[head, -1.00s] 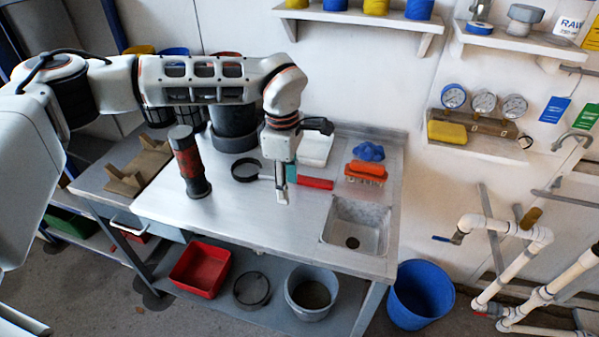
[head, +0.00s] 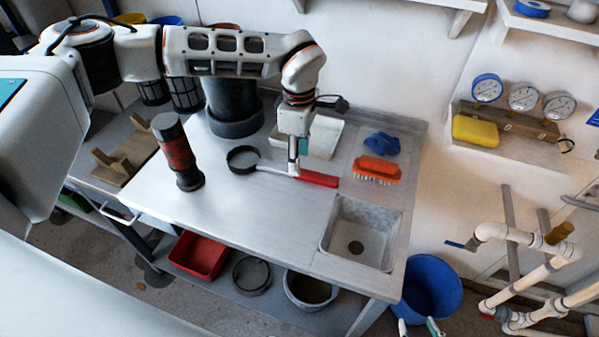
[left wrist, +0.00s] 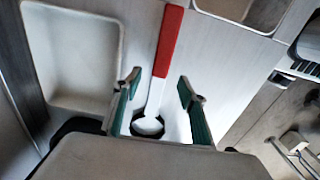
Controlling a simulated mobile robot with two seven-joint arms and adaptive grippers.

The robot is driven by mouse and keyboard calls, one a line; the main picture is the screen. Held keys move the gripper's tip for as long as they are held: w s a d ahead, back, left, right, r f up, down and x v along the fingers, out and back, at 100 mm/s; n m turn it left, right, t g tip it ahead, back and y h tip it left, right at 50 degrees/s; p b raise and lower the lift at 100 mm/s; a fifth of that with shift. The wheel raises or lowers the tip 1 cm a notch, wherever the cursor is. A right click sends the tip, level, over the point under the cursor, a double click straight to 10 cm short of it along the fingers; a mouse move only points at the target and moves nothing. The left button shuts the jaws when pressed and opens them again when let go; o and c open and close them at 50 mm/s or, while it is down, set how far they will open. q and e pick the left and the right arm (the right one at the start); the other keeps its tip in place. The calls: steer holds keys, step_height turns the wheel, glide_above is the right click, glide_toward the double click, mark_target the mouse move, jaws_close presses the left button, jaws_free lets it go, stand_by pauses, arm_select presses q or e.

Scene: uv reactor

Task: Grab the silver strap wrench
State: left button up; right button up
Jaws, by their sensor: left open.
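The silver strap wrench lies on the steel bench, with a silver handle (left wrist: 154,97), a red grip (head: 318,178) and a black strap loop (head: 243,159). My left gripper (head: 293,171) is over the handle, between the loop and the red grip. In the left wrist view my left gripper (left wrist: 158,92) is open, with one finger on each side of the handle. The lower part of the loop is hidden by the gripper body there. Whether the fingers touch the wrench I cannot tell. My right gripper (head: 418,327) shows only its fingertips at the bottom edge, apart and empty.
A red and black cylinder (head: 177,153) stands left of the wrench. An orange brush (head: 377,169), a blue cloth-like lump (head: 382,143) and a white tray (head: 325,136) lie to the right and behind. A sink (head: 374,220) is at front right. The bench front is clear.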

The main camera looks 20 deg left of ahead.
mark_target(282, 169)
arm_select(q)
step_height(282, 169, down, 4)
jaws_close()
steer(key=shift+r, duration=0.1)
